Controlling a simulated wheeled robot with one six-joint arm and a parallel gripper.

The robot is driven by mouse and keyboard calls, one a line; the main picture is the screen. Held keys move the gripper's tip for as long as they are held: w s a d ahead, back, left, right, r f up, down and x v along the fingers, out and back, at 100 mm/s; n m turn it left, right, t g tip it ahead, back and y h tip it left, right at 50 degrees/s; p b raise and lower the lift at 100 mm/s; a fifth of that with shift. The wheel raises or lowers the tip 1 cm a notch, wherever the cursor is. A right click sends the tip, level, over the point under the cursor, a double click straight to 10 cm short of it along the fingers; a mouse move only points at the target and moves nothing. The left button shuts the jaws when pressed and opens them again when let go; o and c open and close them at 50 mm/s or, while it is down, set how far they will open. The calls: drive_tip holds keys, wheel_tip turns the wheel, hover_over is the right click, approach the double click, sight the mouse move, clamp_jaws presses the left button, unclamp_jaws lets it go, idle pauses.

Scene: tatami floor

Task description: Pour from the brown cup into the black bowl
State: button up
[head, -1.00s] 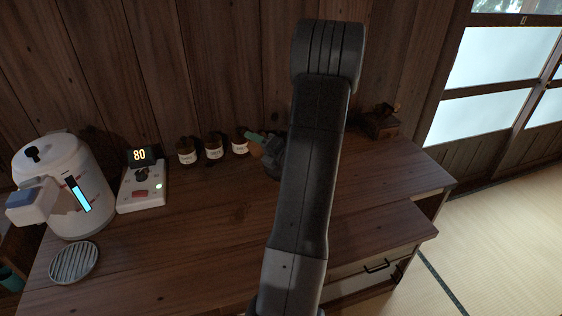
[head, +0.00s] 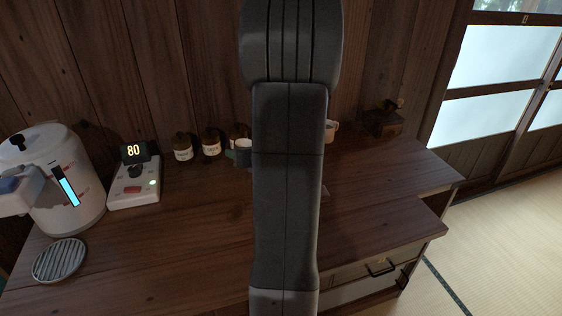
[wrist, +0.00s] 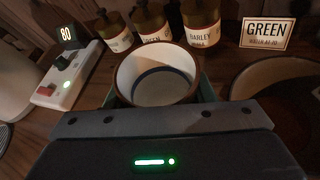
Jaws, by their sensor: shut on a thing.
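The brown cup (wrist: 158,75), with a reddish-brown rim, pale inside and a dark ring, is between the green fingers of my gripper (wrist: 158,97) in the wrist view. My gripper is shut on it. Whether it holds liquid is unclear.
Labelled jars (head: 183,148) stand along the back wall. A scale-like device reading 80 (head: 135,190), a white kettle (head: 65,205) and a round slatted rest (head: 60,260) are at left. A pale cup (head: 330,130) shows right of my arm. A GREEN card (wrist: 267,34) stands behind. The front counter is clear.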

drive_tip(key=shift+n+h, duration=0.3)
drive_tip(key=shift+n, duration=0.3)
drive_tip(key=shift+s+a+f+b, duration=0.1)
drive_tip(key=shift+a+f+b, duration=0.05)
drive_tip(key=shift+f+b, duration=0.75)
drive_tip(key=shift+s+a+f+b, duration=0.1)
drive_tip(key=shift+a+f+b, duration=0.05)
drive_tip(key=shift+f+b, duration=0.7)
drive_tip(key=shift+s+a+f+b, duration=0.1)
drive_tip(key=shift+a+f+b, duration=0.05)
drive_tip(key=shift+f+b, duration=0.75)
drive_tip(key=shift+r, duration=0.1)
